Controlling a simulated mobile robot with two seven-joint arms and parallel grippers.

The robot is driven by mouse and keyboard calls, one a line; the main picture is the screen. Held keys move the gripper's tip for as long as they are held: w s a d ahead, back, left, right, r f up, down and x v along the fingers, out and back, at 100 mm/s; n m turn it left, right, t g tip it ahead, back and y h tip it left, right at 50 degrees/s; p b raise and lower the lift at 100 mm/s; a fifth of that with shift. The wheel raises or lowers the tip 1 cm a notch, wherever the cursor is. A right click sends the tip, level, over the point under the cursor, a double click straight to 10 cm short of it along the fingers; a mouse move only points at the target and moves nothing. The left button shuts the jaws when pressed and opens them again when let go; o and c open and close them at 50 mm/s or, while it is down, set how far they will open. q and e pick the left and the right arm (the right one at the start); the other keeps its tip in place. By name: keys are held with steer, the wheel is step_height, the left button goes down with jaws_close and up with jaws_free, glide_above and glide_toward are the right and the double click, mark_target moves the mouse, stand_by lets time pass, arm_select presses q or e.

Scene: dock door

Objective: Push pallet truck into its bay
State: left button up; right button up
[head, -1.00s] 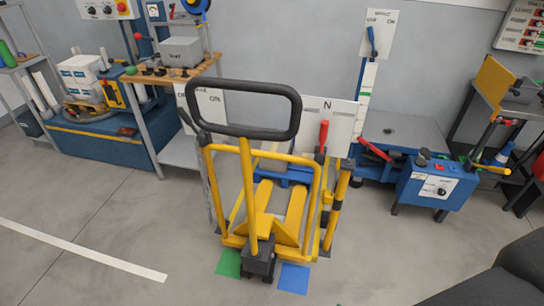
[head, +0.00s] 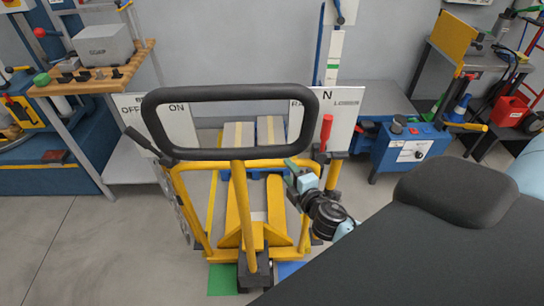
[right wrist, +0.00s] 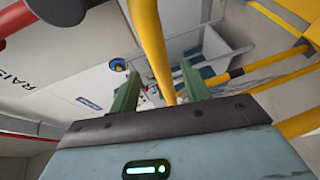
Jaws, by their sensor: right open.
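The yellow pallet truck (head: 238,205) stands in front of me, with its large black loop handle (head: 232,96) upright and nearest to me. Its yellow forks point away toward the wall. My right gripper (head: 292,172) is at the right side of the truck's yellow frame, below the loop handle. In the right wrist view its two green fingers (right wrist: 160,90) are apart, with a yellow bar (right wrist: 150,45) showing between them. I cannot tell whether the bar lies inside the jaws or beyond them. My left gripper is not in view.
A green floor patch (head: 222,279) and a blue one (head: 289,270) lie at the truck's near end. A wooden-topped bench (head: 98,85) is at the left. A blue machine (head: 412,148) stands close on the right. Open floor (head: 90,235) is at the left.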

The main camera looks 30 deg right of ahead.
mark_target(279, 160)
steer(key=shift+x, duration=3.85)
jaws_close()
